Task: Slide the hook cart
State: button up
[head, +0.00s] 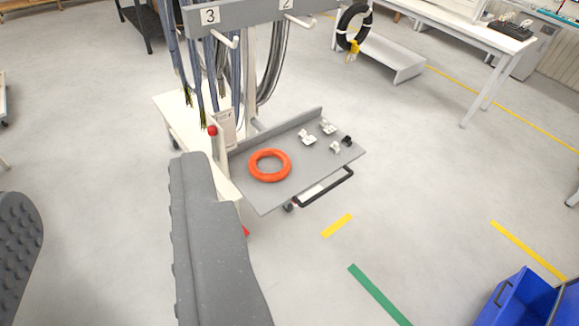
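The hook cart has a grey top rail (255,14) with number plates 3 and 2, white hooks and hanging grey-blue cables (205,70). Below are a white base (178,118) and a grey tray (268,195) with a black bar handle (328,187) at its front edge. A red knob (212,130) tops a short white post at the tray's left. My gripper (103,175) is open, its two grey fingers wide apart with bare floor between them. Its right finger covers part of the cart's lower left side; I cannot tell whether they touch.
An orange ring (270,165) and several small connectors (308,137) lie on the tray. A blue bin (518,300) stands lower right. Yellow (337,225) and green (378,294) strips mark the floor. A white bench (455,30) and a black cable coil (354,25) are behind. Floor right of the cart is clear.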

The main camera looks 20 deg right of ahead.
aim_at(187, 111)
jog(key=z, duration=0.05)
jog(key=i, duration=1.2)
jog(key=z, duration=0.6)
